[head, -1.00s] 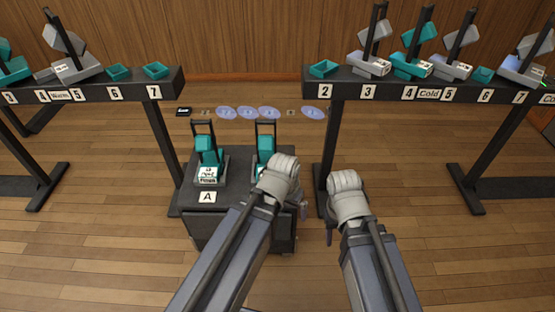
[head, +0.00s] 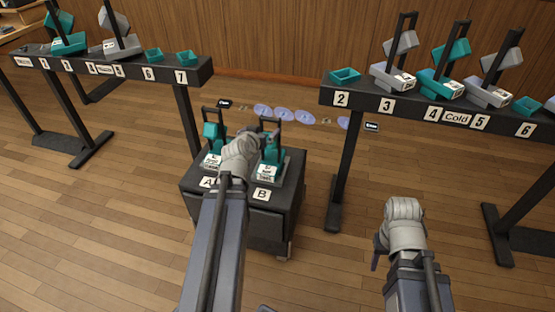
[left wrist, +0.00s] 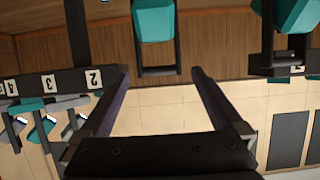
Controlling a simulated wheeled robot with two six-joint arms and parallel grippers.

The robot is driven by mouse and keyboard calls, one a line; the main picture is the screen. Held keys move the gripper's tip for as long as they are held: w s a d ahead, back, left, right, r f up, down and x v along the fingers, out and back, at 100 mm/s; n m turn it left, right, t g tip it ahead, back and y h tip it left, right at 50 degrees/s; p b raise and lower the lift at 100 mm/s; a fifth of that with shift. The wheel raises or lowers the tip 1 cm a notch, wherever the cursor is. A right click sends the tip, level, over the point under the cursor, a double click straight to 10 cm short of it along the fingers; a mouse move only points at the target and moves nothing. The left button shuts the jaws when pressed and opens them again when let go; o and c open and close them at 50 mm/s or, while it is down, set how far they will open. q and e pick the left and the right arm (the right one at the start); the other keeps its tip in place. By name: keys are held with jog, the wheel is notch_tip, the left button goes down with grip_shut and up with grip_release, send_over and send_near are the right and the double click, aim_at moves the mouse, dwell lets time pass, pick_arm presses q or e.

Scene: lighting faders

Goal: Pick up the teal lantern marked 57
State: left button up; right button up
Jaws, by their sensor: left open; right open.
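Two teal lanterns with black handles stand on a small dark cart: one at plate A (head: 212,131), one at plate B (head: 272,155). Their white tags are too small to read, so I cannot tell which is 57. My left gripper (head: 264,132) is at the upper part of the B lantern, its fingers mostly hidden by the wrist. In the left wrist view, the open fingers (left wrist: 161,72) stand either side of a teal lantern's (left wrist: 153,20) black handle bar; I cannot tell whether they touch. My right gripper (head: 379,250) is open and empty, right of the cart.
The cart (head: 275,222) stands between two dark racks. The left rack (head: 130,78) and the right rack (head: 412,104), marked Cold, hold teal and grey lanterns and empty teal trays. Blue discs (head: 284,114) lie on the floor behind the cart. Floor between cart and right gripper is clear.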

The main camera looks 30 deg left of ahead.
pick_arm(q)
jog(key=b+x, duration=0.4)
jog(key=x, duration=0.8)
jog(key=shift+d+f+b, duration=0.1)
jog(key=shift+f+b, duration=0.05)
jog(key=shift+b, duration=0.25)
grip_shut()
dwell(0.5)
